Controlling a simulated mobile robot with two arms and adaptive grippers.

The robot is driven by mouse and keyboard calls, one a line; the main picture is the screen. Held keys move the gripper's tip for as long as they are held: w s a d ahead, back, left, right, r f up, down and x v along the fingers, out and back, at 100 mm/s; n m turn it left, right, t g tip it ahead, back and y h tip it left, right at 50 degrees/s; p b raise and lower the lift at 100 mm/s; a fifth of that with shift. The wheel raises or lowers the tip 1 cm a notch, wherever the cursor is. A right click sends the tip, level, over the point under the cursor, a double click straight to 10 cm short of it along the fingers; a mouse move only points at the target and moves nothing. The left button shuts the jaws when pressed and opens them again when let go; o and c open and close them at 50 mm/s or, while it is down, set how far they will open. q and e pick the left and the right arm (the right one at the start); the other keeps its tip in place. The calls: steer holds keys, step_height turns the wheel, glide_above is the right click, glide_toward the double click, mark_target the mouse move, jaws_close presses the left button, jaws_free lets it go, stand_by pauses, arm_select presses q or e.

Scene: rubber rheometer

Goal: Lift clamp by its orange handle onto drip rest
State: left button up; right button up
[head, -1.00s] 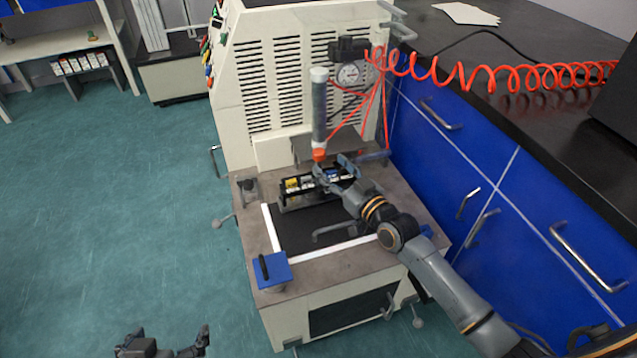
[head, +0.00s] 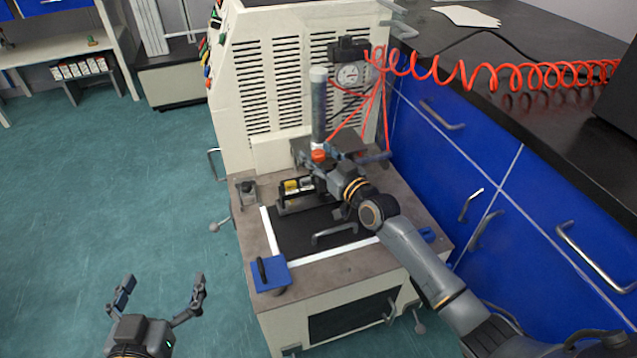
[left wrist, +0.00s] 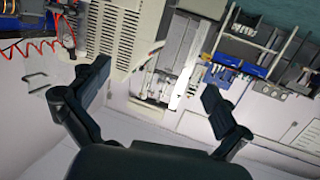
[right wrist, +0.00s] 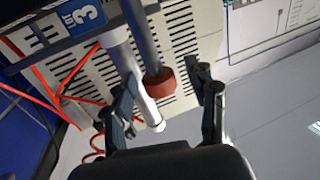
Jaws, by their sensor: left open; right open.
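An orange-red knob (head: 319,155), which looks like the orange handle, shows at the foot of an upright grey cylinder (head: 318,110) in the head view. In the right wrist view the knob (right wrist: 159,83) is on the end of a grey rod. My right gripper (head: 322,158) is open, its fingers around or close beside the knob; contact cannot be told. My left gripper (head: 161,288) is open and empty over the floor. The clamp body and the drip rest cannot be told for certain.
A black rack with yellow and white items (head: 297,187) stands behind a dark plate with a metal handle (head: 285,232). A blue block (head: 270,277) sits at the front left corner. A gauge (head: 352,75) and red coiled hose (head: 480,75) are behind right.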

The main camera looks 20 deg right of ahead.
steer(key=shift+c, duration=0.4)
jaws_close()
steer(key=shift+r, duration=0.1)
